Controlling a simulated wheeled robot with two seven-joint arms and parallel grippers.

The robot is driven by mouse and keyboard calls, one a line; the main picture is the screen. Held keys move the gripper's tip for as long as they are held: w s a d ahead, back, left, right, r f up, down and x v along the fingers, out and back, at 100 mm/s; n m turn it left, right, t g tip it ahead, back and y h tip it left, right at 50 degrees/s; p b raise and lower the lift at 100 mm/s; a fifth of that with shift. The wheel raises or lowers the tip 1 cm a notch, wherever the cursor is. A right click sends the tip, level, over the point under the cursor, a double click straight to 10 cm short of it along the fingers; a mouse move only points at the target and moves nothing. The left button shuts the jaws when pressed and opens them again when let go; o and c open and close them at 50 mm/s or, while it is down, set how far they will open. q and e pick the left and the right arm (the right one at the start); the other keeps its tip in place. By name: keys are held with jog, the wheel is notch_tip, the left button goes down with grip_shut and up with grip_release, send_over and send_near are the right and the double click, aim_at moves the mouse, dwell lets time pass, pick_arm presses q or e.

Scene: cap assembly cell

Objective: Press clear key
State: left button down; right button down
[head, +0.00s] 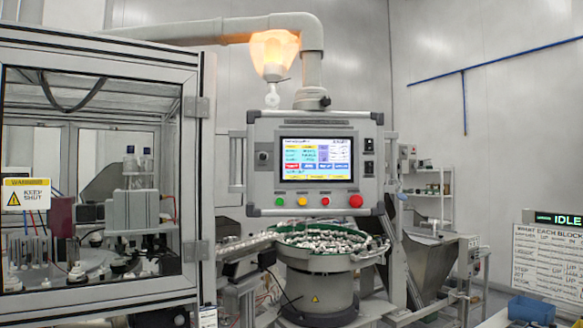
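The control panel (258,190) hangs at the centre of the head view on a grey arm, with a lit screen (316,159). On the screen are a yellow top bar, blue areas and a row of small coloured keys near the bottom, one of them red; their labels are too small to read, so I cannot tell which is the clear key. Neither of my grippers shows.
A glass-fronted machine enclosure (100,48) fills the left side. A bowl feeder (318,290) full of small caps stands below the panel. A grey hopper (432,265) is to its right. A sign reading IDLE (566,221) and a whiteboard (545,260) are at far right.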

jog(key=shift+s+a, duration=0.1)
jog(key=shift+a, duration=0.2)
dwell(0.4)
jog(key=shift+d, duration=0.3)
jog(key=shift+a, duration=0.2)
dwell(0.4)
